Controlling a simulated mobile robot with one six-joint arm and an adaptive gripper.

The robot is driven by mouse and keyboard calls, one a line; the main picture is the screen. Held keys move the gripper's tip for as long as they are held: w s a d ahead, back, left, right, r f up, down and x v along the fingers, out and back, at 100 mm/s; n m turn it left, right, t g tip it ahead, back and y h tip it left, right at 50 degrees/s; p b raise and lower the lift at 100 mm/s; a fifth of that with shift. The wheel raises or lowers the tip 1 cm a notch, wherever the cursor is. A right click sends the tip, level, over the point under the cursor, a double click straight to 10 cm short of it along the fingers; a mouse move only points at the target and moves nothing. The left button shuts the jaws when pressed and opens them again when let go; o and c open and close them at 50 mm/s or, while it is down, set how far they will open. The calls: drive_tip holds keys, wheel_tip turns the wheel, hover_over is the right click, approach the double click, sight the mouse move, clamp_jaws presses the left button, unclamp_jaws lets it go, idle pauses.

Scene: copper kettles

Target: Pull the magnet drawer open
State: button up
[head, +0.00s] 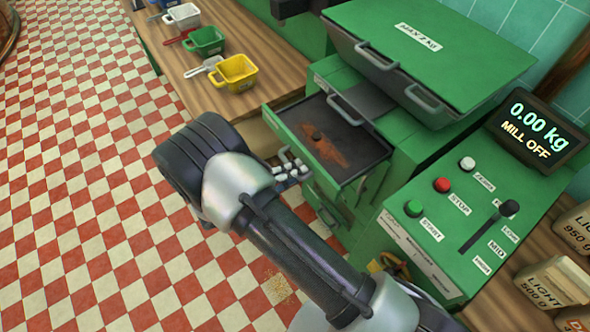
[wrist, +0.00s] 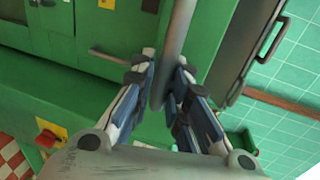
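A green drawer (head: 364,164) stands pulled out of the green machine (head: 420,140) in the head view. In the head view my gripper hides most of that handle. The label on the machine's lid (head: 417,37) is too blurred to read surely.
White (head: 182,16), green (head: 206,41) and yellow (head: 236,74) tubs stand on the wooden bench at the upper left. A control panel (head: 450,215) stands to the right, beneath a display (head: 537,130) reading "0.00 kg MILL OFF". The checkered floor (head: 80,170) at left is clear.

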drive_tip(key=o, duration=0.3)
drive_tip(key=shift+s+d+r, duration=0.1)
drive_tip(key=shift+s+d, duration=0.05)
drive_tip(key=shift+d, duration=0.1)
drive_tip(key=shift+o, duration=0.2)
drive_tip(key=shift+a, duration=0.15)
drive_tip(key=shift+a, duration=0.15)
drive_tip(key=v, duration=1.1)
drive_tip(key=shift+s+a, duration=0.2)
drive_tip(key=shift+s, duration=0.05)
drive_tip(key=shift+r, duration=0.1)
